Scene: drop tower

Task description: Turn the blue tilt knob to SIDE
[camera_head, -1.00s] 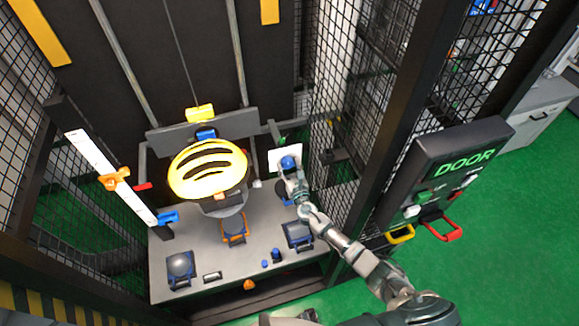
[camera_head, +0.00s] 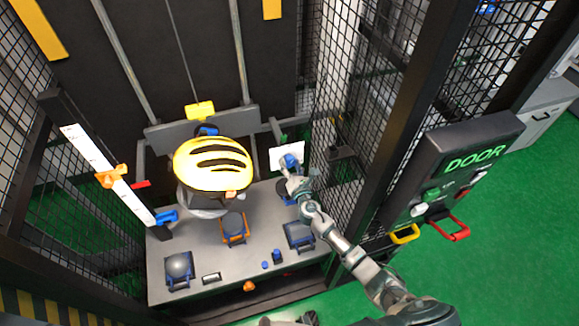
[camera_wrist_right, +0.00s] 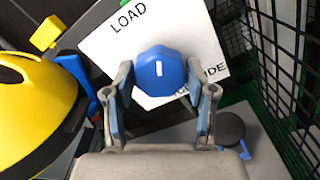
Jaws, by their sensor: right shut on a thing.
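The blue tilt knob (camera_wrist_right: 160,76), with a short white mark on its face, sits on a white plate (camera_wrist_right: 115,48) lettered LOAD at upper left. Another label at lower right is partly hidden and ends in "IDE". The knob's white mark stands nearly upright in the right wrist view. My right gripper (camera_wrist_right: 160,98) is shut on the knob, one finger on each side. In the head view the knob (camera_head: 291,161) shows at the tip of my right arm. The yellow helmet (camera_head: 213,163) with dark slots sits on a grey headform. My left gripper is not in view.
Mesh walls (camera_head: 335,110) stand close to my right arm. The grey table (camera_head: 205,255) bears several dark blocks and small blue parts. A DOOR panel (camera_head: 470,150) with coloured handles is at the right. A white scale post (camera_head: 95,163) with an orange slider stands at the left.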

